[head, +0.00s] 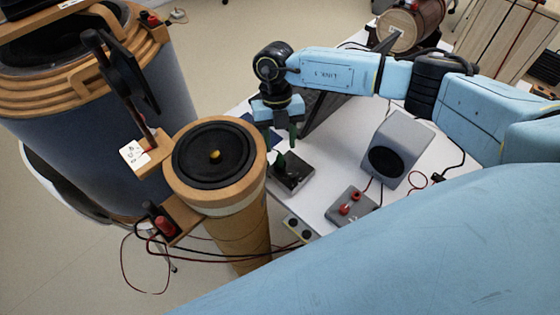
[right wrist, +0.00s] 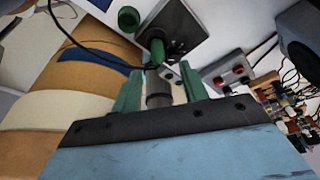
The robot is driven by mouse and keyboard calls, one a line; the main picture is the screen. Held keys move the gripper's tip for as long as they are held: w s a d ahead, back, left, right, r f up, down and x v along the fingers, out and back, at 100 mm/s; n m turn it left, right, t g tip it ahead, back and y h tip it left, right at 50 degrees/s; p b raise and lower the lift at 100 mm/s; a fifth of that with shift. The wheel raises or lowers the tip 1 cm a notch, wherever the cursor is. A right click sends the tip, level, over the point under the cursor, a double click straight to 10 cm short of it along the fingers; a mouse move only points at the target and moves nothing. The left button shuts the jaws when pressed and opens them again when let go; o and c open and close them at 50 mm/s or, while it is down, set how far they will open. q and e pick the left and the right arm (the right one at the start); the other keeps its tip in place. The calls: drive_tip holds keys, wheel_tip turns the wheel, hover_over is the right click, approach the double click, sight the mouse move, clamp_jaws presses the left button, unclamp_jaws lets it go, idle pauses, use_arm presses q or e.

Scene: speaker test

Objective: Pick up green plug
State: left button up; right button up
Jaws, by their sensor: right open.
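A green plug (right wrist: 158,50) stands in a dark box (right wrist: 178,22) in the right wrist view, just beyond my fingertips. In the head view the dark box (head: 292,177) sits on the white table, with green on its top below my gripper. My right gripper (head: 282,134) points down above the box. It also shows in the right wrist view (right wrist: 161,88), its two green fingers apart. A dark grey cylindrical part shows between the fingers, but I cannot tell whether it belongs to the plug. I see no contact with the plug. My left gripper is not in view.
A wooden cylindrical speaker (head: 252,215) stands close left of the box. A grey speaker (head: 402,145) and a grey box with red terminals (head: 350,205) stand to its right. A dark angled panel (head: 322,108) is behind. Loose cables (head: 235,252) hang around the wooden speaker.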

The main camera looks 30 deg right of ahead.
sight(280, 156)
drive_tip(key=x, duration=0.5)
drive_tip(key=shift+w+a+f, duration=0.1)
drive_tip(key=shift+w+f, duration=0.1)
drive_tip(key=shift+f, duration=0.25)
clamp_jaws()
